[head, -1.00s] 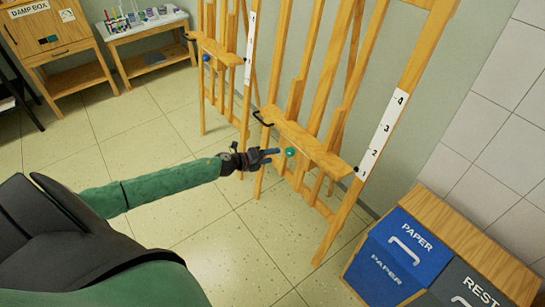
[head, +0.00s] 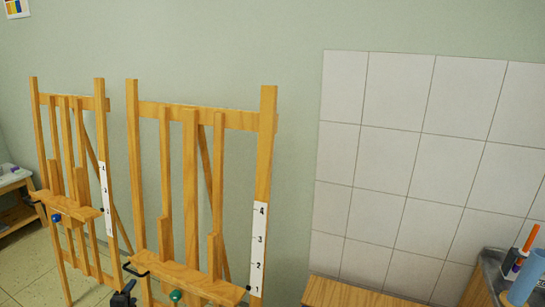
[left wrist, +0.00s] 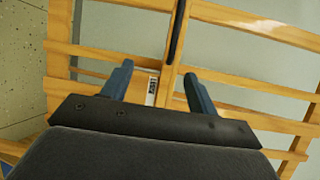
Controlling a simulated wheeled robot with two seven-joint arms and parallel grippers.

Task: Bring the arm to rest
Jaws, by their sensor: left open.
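My left gripper (head: 126,287) shows only as a small dark shape at the bottom edge of the head view, in front of the nearer easel (head: 190,200). In the left wrist view my left gripper (left wrist: 157,72) is open, its two blue-grey fingers apart with nothing held between them. The wooden bars of an easel (left wrist: 110,53) lie beyond the fingers. The rest of my left arm is out of the head view. My right gripper is in neither view.
A second easel (head: 80,180) stands at the left. A wooden top (head: 350,294) and a marker holder (head: 492,262) are at the lower right.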

